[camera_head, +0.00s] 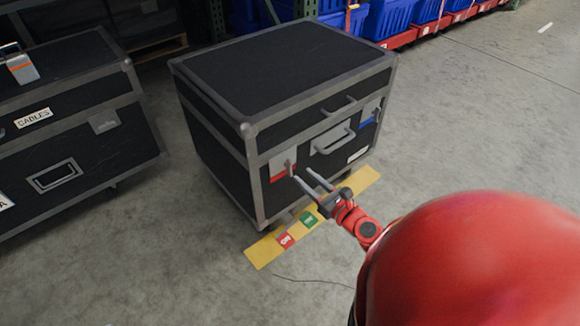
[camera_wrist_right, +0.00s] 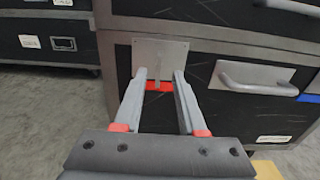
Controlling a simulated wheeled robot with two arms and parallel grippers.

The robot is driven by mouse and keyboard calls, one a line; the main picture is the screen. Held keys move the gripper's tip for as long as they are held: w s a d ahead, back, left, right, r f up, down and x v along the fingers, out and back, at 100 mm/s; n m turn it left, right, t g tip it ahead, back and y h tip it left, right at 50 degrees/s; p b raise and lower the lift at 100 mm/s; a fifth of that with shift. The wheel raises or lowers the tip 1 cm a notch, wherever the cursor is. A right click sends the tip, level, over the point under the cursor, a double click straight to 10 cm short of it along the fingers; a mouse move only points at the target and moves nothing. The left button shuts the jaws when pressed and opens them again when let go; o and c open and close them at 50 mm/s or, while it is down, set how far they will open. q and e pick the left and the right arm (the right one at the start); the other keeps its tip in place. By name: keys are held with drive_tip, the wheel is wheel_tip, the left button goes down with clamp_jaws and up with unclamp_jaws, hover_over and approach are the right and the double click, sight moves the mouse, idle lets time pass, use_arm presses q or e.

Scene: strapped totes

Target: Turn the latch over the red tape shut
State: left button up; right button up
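A black flight case (camera_head: 280,110) with grey metal edges stands on the floor. At the left of its front is a grey latch plate (camera_head: 283,163) with a small lever, over red tape (camera_head: 282,175). The right wrist view shows the latch lever (camera_wrist_right: 158,68) hanging down from its plate, with the red tape (camera_wrist_right: 163,86) behind it. My right gripper (camera_head: 312,182) points at this latch. Its two fingers (camera_wrist_right: 160,82) are apart, one on each side of the lever as seen there; whether they touch it I cannot tell. My left gripper is not in view.
A second latch over blue tape (camera_head: 367,121) is at the right of the case front, with a grey handle (camera_head: 334,137) between. A yellow floor strip (camera_head: 265,250) lies before the case. Another case (camera_head: 75,120) stands at left. Open floor lies at right.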

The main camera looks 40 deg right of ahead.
sight(292, 167)
drive_tip(key=w, duration=0.7)
drive_tip(key=shift+w+a, duration=0.15)
drive_tip(key=shift+a, duration=0.2)
clamp_jaws()
